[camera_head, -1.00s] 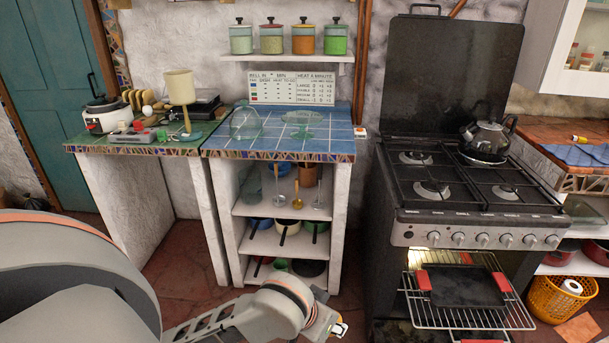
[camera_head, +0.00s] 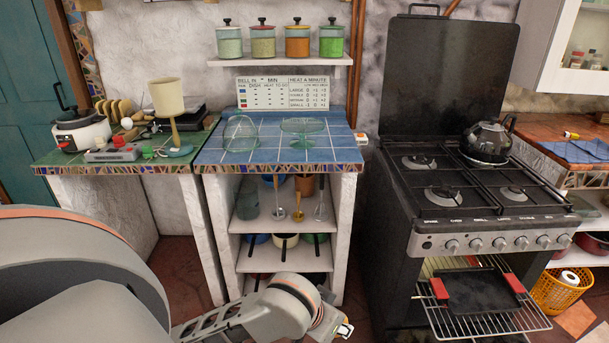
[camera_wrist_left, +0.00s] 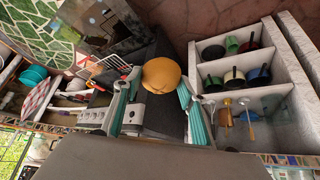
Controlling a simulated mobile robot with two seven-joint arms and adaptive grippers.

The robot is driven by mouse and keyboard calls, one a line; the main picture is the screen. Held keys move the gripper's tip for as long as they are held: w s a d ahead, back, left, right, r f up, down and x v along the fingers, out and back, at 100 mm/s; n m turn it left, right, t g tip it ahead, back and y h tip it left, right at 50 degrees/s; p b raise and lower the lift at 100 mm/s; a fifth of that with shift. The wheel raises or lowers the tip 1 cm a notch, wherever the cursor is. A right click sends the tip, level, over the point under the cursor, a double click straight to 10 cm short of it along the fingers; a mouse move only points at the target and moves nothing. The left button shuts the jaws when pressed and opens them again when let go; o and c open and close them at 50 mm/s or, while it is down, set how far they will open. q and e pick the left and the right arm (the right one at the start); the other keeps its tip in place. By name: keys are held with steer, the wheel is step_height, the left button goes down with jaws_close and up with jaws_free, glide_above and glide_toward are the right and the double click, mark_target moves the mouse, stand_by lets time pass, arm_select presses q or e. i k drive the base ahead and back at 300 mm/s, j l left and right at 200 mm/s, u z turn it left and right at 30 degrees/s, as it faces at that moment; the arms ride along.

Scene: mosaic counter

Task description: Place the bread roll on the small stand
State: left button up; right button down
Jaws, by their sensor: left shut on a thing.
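A round tan bread roll (camera_wrist_left: 161,75) shows in the left wrist view. My left gripper (camera_wrist_left: 158,103) is shut on it, with a teal-padded finger on each side. In the head view my left arm reaches in low from the left; its wrist end is at the bottom edge, and the roll does not show there. A small green glass stand (camera_head: 303,126) is on the blue-tiled counter, at its right part. The gripper is in front of and below the counter top, well apart from the stand. My right gripper is in neither view.
A wire or glass dome (camera_head: 240,132) is left of the stand on the blue counter (camera_head: 270,154). A lamp (camera_head: 168,100) and cooker (camera_head: 80,130) stand on the green counter. The stove (camera_head: 470,190) is at right, its oven rack (camera_head: 470,318) pulled out.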

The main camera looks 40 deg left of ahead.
mark_target(303, 124)
steer(key=j+z, duration=0.15)
steer(key=j, duration=0.65)
steer(key=j+z, duration=0.15)
steer(key=j, duration=0.65)
steer(key=k, duration=0.05)
